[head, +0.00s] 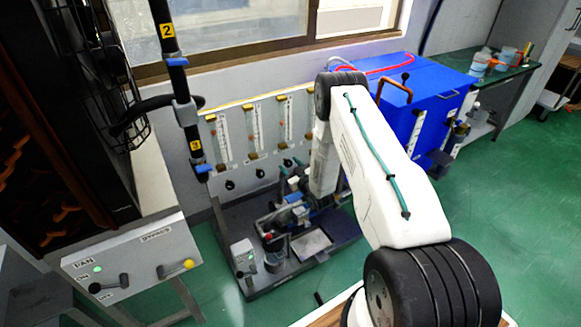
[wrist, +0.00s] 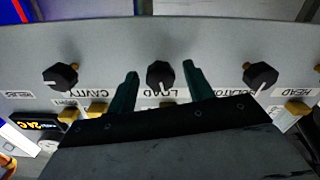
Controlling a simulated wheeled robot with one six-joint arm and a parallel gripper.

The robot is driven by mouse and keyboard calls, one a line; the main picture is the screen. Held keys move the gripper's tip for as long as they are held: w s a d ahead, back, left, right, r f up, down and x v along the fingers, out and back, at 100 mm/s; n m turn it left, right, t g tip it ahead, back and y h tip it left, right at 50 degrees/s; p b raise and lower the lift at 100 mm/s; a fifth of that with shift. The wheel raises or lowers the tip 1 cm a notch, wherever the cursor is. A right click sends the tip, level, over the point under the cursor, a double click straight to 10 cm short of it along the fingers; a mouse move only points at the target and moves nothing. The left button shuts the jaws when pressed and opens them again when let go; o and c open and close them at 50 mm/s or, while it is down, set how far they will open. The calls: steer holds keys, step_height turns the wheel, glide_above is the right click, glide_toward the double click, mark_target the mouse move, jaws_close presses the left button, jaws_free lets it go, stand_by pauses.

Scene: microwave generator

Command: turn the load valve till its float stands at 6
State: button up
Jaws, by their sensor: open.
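The load valve (wrist: 159,74) is a black knob in the middle of the wrist view, with an upside-down LOAD label just below it. Its white pointer line points down in the picture. My gripper (wrist: 160,71) is open, with one dark green finger on each side of the knob. A gap shows between the knob and each finger, so it is not gripped. In the head view, flow tubes (head: 253,130) stand upright on the grey panel (head: 238,151). Their floats and scale numbers are too small to read. My arm hides part of the panel and my gripper there.
In the wrist view, similar black knobs stand left (wrist: 61,77) and right (wrist: 260,76) of the load valve, with brass fittings nearby. Pump equipment (head: 290,215) sits below the panel. A blue cabinet (head: 430,95) is to the right, and a FAN/BYPASS box (head: 135,262) at front left.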

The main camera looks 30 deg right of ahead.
steer(key=s, duration=0.7)
steer(key=shift+s, duration=0.4)
